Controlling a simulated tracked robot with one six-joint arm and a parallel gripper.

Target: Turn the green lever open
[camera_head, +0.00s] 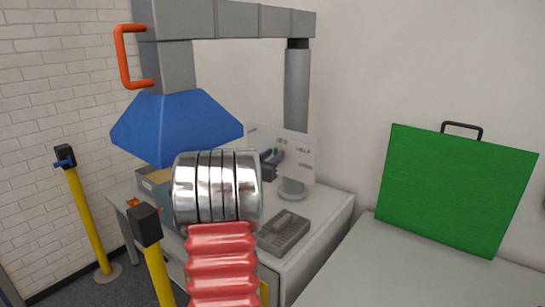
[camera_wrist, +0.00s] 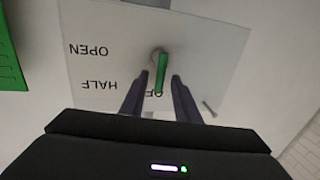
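The green lever (camera_wrist: 161,75) is mounted on a pale, see-through-looking panel (camera_wrist: 215,45) in the wrist view. The lever runs from its round pivot down the picture, toward a label partly hidden by my gripper and the lever. The labels appear upside down; OPEN and HALF read at the left. My gripper (camera_wrist: 159,80) is open, with one dark finger on each side of the lever and visible gaps between. In the head view the panel (camera_head: 300,155) stands behind the dark-purple fingers of my gripper (camera_head: 272,157); the lever is too small there to tell clearly.
A grey box (camera_head: 284,233) lies on the white bench (camera_head: 325,222) below the panel. A blue hood (camera_head: 175,125) hangs at the left. A green case (camera_head: 455,190) stands at the right. Yellow posts (camera_head: 88,220) stand at the left. A ribbed silver-and-red shape blocks the middle.

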